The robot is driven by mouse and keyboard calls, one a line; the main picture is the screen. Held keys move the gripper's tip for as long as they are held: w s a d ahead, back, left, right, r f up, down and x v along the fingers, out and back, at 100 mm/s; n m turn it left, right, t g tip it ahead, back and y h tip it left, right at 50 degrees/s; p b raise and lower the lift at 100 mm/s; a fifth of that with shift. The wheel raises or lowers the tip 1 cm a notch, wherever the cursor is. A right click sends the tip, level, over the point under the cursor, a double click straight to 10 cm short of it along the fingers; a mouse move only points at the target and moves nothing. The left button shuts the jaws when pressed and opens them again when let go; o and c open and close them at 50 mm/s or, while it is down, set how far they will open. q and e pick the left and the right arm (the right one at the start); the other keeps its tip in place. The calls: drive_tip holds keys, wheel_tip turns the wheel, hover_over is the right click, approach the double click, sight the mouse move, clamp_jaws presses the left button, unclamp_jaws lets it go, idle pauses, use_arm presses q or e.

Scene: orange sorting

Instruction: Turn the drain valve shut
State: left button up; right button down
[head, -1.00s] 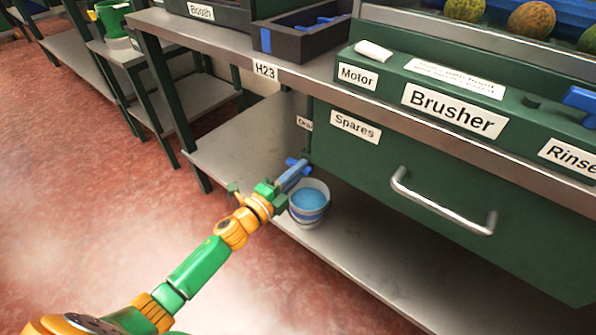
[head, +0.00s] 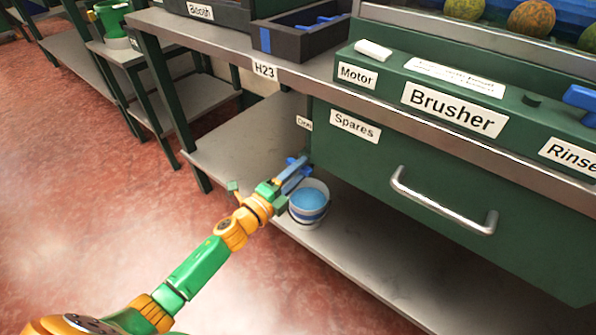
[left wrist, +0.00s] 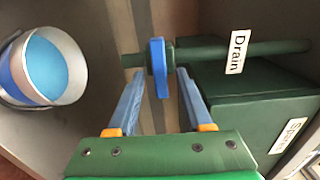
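The drain valve is a green pipe with a blue lever (left wrist: 158,68), lying crosswise to the pipe in the left wrist view. A white "Drain" label (left wrist: 237,52) hangs on the pipe to the right. My left gripper (left wrist: 160,78) is open, its two blue fingers on either side of the lever's lower part, with visible gaps. In the head view my left gripper (head: 302,168) reaches under the counter beside the drawer, and covers most of the valve. The "Drain" label (head: 304,123) is partly cut off by the drawer. My right gripper is not in view.
A bucket of blue liquid (head: 308,202) stands on the lower shelf (head: 360,265) just below my left gripper; it also shows in the left wrist view (left wrist: 45,68). The green "Spares" drawer (head: 400,165) is close on the right. The shelf to the left is clear.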

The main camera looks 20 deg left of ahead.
use_arm(q)
drive_tip(key=p+v, duration=0.1)
drive_tip(key=v, duration=0.6)
idle(0.4)
